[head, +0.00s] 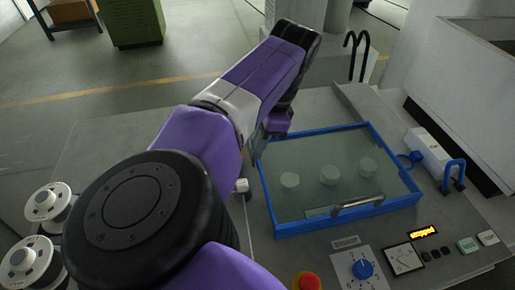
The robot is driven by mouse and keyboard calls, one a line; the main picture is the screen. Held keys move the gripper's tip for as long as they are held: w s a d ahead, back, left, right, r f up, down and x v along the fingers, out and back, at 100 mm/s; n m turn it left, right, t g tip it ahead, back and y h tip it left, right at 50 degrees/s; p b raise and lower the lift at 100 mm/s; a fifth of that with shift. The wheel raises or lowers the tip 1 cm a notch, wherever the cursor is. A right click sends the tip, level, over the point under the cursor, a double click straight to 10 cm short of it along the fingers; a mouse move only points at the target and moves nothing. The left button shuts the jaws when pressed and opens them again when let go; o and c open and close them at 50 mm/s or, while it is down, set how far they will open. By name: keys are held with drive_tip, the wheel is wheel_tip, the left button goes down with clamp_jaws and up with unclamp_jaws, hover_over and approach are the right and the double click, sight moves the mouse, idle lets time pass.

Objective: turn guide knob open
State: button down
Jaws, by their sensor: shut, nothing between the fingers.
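A round blue knob (362,269) sits on a white dial plate with marks, at the front edge of the bench. A smaller blue knob (412,157) shows by the white block right of the blue-framed tray. No readable label tells which is the guide knob. My gripper (272,130) is dark, shut and empty, at the tray's back left corner, apart from both blue knobs. My purple arm hides the bench's left part and some of what lies behind it.
The blue-framed tray (268,191) has a clear cover with a metal handle (358,205) and pale round pieces inside. A red button (308,281), gauge (404,258) and lit display (423,232) stand in front. White spools (47,201) are at left. A black hook (357,55) rises behind.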

drive_tip(key=p+x, duration=0.1)
drive_tip(key=x, duration=0.7)
